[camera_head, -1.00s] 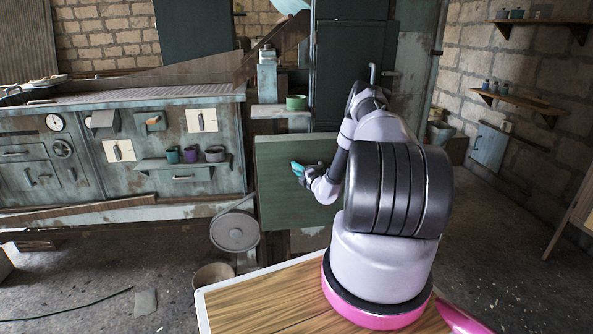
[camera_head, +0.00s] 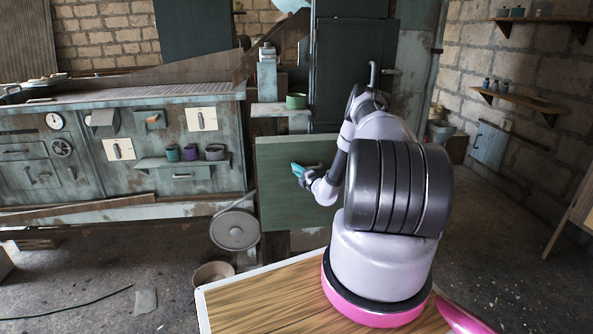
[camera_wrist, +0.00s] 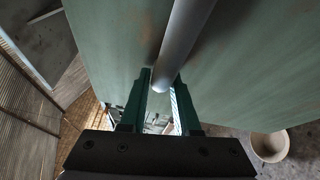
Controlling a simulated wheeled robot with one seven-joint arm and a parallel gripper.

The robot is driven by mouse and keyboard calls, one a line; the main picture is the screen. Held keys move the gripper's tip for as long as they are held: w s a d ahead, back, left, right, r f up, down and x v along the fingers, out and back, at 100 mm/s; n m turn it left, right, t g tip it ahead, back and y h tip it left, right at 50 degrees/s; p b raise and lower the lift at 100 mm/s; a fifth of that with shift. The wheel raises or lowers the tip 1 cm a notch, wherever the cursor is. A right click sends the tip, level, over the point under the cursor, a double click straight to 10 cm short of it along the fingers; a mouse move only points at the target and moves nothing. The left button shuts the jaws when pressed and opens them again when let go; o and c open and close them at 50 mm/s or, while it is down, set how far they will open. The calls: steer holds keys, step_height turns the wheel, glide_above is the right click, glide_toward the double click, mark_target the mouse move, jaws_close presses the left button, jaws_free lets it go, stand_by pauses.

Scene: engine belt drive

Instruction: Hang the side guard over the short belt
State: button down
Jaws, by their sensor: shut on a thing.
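The side guard (camera_head: 285,205) is a flat green panel. It stands upright in the middle of the head view, and it fills much of the wrist view (camera_wrist: 115,40). A pale round bar (camera_wrist: 185,40), which looks like its handle, runs between my fingers. My gripper (camera_head: 299,170) is shut on this bar at the panel's front; it also shows in the wrist view (camera_wrist: 161,92). The belt (camera_head: 236,204) runs up from a grey round pulley (camera_head: 234,230) just left of the panel. Its upper end meets the panel's left edge, and I cannot tell what lies behind the panel.
A bucket (camera_head: 213,274) stands on the floor below the pulley. A green cup (camera_head: 296,101) sits on a ledge above the panel. The machine front (camera_head: 125,180) with a small shelf of cups extends left. The floor at right is mostly clear.

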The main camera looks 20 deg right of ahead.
steer(key=shift+w+f, duration=0.1)
steer(key=shift+f, duration=0.3)
stand_by(0.4)
steer(key=c, duration=0.6)
jaws_free()
steer(key=shift+o, duration=0.2)
steer(key=shift+f, duration=0.2)
steer(key=s+a, duration=0.1)
steer(key=s, duration=1.9)
steer(key=shift+s, duration=0.25)
steer(key=shift+a+r, duration=0.1)
